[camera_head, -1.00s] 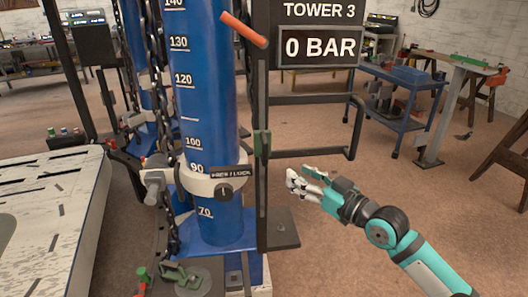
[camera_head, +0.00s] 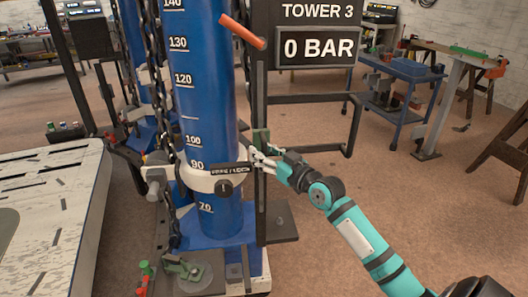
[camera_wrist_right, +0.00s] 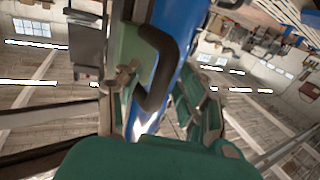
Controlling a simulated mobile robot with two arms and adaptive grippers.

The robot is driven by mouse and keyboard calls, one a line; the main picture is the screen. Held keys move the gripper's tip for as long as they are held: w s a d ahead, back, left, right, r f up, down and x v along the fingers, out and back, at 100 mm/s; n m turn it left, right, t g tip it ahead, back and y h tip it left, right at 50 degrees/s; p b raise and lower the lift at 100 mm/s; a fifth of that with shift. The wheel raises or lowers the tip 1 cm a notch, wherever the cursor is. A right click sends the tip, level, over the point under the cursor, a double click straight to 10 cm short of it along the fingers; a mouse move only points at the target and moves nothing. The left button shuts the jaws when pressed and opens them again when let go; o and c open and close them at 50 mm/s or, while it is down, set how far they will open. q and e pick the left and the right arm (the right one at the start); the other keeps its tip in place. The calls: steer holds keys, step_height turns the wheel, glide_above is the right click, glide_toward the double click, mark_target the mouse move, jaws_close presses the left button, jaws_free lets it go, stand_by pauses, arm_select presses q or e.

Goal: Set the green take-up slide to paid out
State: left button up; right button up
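The green take-up slide (camera_head: 261,138) is a small upright green block on the dark post right of the blue column. In the right wrist view its green plate (camera_wrist_right: 134,48) carries a black bow-shaped handle (camera_wrist_right: 162,68). My right gripper (camera_head: 258,160) is at the lower part of the slide, its white fingertips close to the post. In the right wrist view the right gripper (camera_wrist_right: 165,95) has its fingers apart on either side of the handle's lower end. Whether they touch it I cannot tell. My left gripper is not in view.
The blue column (camera_head: 205,100) bears a scale and a white collar (camera_head: 207,182). A red-orange lever (camera_head: 242,31) sticks out above the slide. A display (camera_head: 317,47) reads 0 BAR. A dark bent rail (camera_head: 352,125) stands right of the post.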

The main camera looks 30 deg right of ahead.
jaws_close()
steer(key=shift+w+f, duration=0.1)
stand_by(0.6)
